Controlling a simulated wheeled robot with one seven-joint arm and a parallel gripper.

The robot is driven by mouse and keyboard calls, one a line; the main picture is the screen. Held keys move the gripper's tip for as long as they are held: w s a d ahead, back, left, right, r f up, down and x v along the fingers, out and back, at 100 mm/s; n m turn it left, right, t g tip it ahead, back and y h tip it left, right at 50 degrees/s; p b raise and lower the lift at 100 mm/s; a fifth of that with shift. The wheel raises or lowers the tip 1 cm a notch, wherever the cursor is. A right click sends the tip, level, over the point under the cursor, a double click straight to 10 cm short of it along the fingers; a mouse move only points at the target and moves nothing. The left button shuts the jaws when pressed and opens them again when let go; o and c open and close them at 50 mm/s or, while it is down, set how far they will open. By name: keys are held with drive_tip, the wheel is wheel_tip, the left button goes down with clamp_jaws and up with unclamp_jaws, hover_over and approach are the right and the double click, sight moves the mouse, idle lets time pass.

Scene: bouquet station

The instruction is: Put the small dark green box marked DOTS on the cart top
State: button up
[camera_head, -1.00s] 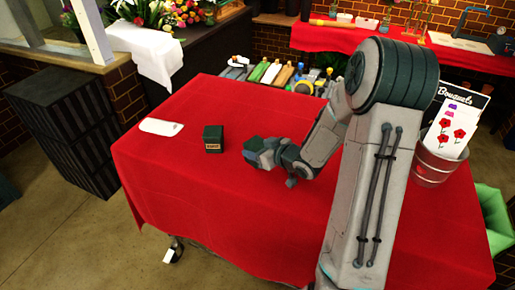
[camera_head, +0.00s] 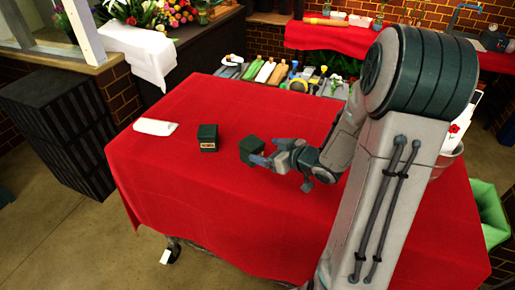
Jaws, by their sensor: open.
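A small dark green box (camera_head: 208,139) with a pale label stands upright on the red-covered top (camera_head: 180,200), left of my gripper; its lettering is too small to read. A second dark green box (camera_head: 251,149) sits on the red cloth to its right, slightly turned, with no label visible. I cannot tell from the lettering which one is marked DOTS. My gripper (camera_head: 261,160) is open, low over the cloth, with its fingers at the right side of the second box. Whether they touch it is unclear.
A white flat item (camera_head: 155,127) lies at the cloth's left end. Trays of tools (camera_head: 272,72) are behind. The front left of the cloth is clear.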

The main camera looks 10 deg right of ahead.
drive_tip(key=s+d+r+m+g+h, duration=0.35)
drive_tip(key=s+d+r+h, duration=0.35)
drive_tip(key=h, duration=0.3)
drive_tip(key=s+a+r+m+g+y, duration=0.1)
drive_tip(key=s+a+g, duration=0.1)
drive_tip(key=s+a, duration=0.3)
drive_tip(key=s+a+r+m+g+y, duration=0.1)
drive_tip(key=s+a, duration=0.4)
drive_tip(key=s, duration=0.5)
drive_tip(key=shift+s+a+r+m+g+y, duration=0.2)
drive_tip(key=shift+a+r+m+g+y, duration=0.25)
drive_tip(key=shift+g, duration=0.3)
drive_tip(key=shift+d, duration=0.15)
